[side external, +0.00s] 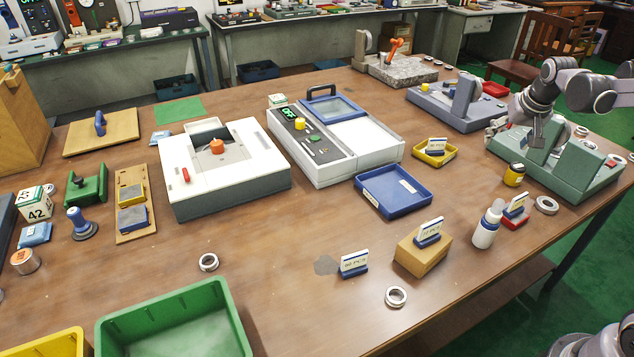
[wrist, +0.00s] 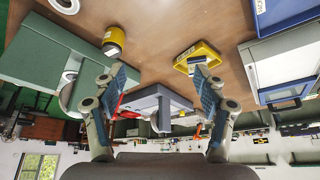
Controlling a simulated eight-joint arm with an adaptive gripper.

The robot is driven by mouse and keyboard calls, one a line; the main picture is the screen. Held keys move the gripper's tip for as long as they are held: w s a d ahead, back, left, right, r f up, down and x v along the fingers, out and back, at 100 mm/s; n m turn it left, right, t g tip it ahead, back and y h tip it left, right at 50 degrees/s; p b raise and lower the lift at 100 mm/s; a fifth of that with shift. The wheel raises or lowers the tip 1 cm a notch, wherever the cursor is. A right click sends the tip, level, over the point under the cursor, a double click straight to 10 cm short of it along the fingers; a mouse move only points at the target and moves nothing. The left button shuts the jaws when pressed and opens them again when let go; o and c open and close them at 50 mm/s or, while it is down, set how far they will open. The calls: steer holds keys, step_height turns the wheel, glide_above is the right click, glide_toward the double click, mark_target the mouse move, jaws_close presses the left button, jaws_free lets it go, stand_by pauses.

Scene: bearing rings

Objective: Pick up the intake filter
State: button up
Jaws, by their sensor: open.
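No part is clearly marked as the intake filter. A small yellow cylinder with a dark top (side external: 514,174) is a possible match, but I cannot tell for sure. It stands on the table in front of the green machine, and shows at upper left in the wrist view (wrist: 114,40). My gripper (wrist: 160,85) is open, with its two fingers wide apart and nothing held between them. In the side view my gripper (side external: 497,130) is by the green machine's left end, above and behind the cylinder, partly hard to make out.
The green machine (side external: 570,172) stands close to my gripper. A yellow tray (side external: 446,157) with a label card is left of the cylinder; a blue tray (side external: 395,193) is farther left. A white bottle (side external: 486,230) and metal ring (side external: 546,205) stand nearer the front edge.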

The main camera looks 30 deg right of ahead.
steer(key=d+f+m+g, duration=0.1)
steer(key=d+f+m, duration=0.35)
steer(key=d, duration=0.85)
steer(key=n, duration=0.1)
glide_above(518, 166)
steer(key=s+a, duration=0.1)
steer(key=s, duration=0.1)
steer(key=shift+g, duration=0.3)
steer(key=f, duration=0.5)
steer(key=shift+w+a+f, duration=0.2)
steer(key=shift+f, duration=0.1)
steer(key=shift+h, duration=0.3)
steer(key=shift+w+x, duration=0.2)
steer(key=shift+x, duration=2.95)
steer(key=shift+a, duration=0.1)
steer(key=c, duration=1.3)
